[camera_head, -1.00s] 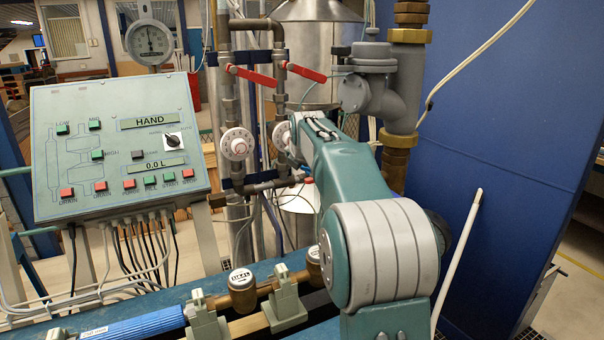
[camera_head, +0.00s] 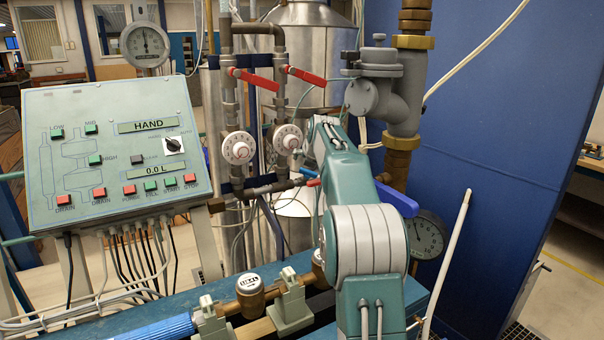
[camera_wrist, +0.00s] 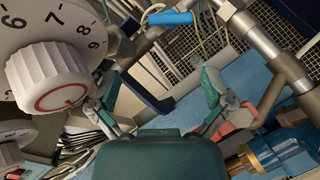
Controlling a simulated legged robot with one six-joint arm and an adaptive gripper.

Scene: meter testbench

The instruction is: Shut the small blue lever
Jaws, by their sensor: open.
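In the wrist view, a small blue lever (camera_wrist: 170,18) lies near the top, roughly level in the picture, beside a grey metal pipe. My gripper (camera_wrist: 160,86) is open, with one finger at the left and one at the right. Nothing is between the fingers, and the lever appears beyond them, apart from both. In the head view, my arm hides my gripper. A larger blue handle (camera_head: 397,200) shows there just right of my arm; I cannot tell whether it is the same lever.
A white numbered dial knob (camera_wrist: 55,78) is close to my left finger. Two red levers (camera_head: 252,79) (camera_head: 305,75) and two white dials (camera_head: 238,148) (camera_head: 288,139) sit on the pipes. A control panel (camera_head: 110,150) stands left, a blue wall (camera_head: 500,130) right.

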